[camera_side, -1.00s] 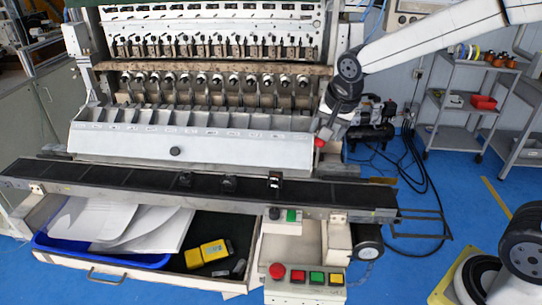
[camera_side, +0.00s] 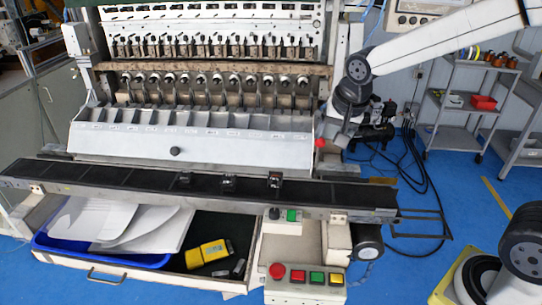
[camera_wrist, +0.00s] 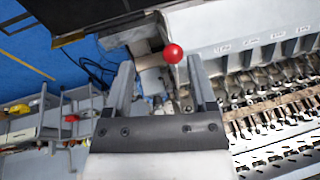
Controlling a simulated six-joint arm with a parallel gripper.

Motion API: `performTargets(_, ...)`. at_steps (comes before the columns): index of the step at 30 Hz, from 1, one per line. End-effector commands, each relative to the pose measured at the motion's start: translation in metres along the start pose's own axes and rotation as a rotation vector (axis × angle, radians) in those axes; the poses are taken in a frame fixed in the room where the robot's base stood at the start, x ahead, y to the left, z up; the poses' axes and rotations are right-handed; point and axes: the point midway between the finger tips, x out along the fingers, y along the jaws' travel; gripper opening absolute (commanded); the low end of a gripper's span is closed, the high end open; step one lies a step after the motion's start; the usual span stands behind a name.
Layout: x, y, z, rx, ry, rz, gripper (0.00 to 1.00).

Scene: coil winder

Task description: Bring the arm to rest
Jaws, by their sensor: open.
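My gripper (camera_wrist: 161,66) is open and empty in the wrist view, its two grey fingers apart. A red ball knob (camera_wrist: 173,53) shows between and beyond the fingertips; I cannot tell how far off it is. In the side view my gripper (camera_side: 335,130) hangs at the right end of the coil winder (camera_side: 200,145), partly hidden by my wrist. The red knob (camera_side: 320,143) is just below and left of it there.
A black conveyor belt (camera_side: 120,175) runs in front of the winder with a few small dark parts on it. A blue tray (camera_side: 150,262) with papers lies in the open drawer below. A grey shelf cart (camera_side: 452,125) stands at the right; blue floor lies between.

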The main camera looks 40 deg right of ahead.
Motion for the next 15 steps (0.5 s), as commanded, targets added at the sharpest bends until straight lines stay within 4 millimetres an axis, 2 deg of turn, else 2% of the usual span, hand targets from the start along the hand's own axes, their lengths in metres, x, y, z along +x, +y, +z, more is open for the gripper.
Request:
performTargets(9,0.038,0.042,0.048,-0.377,-0.062,0.002,0.73)
performTargets(15,0.056,0.071,0.08,-0.618,-0.096,-0.007,0.73)
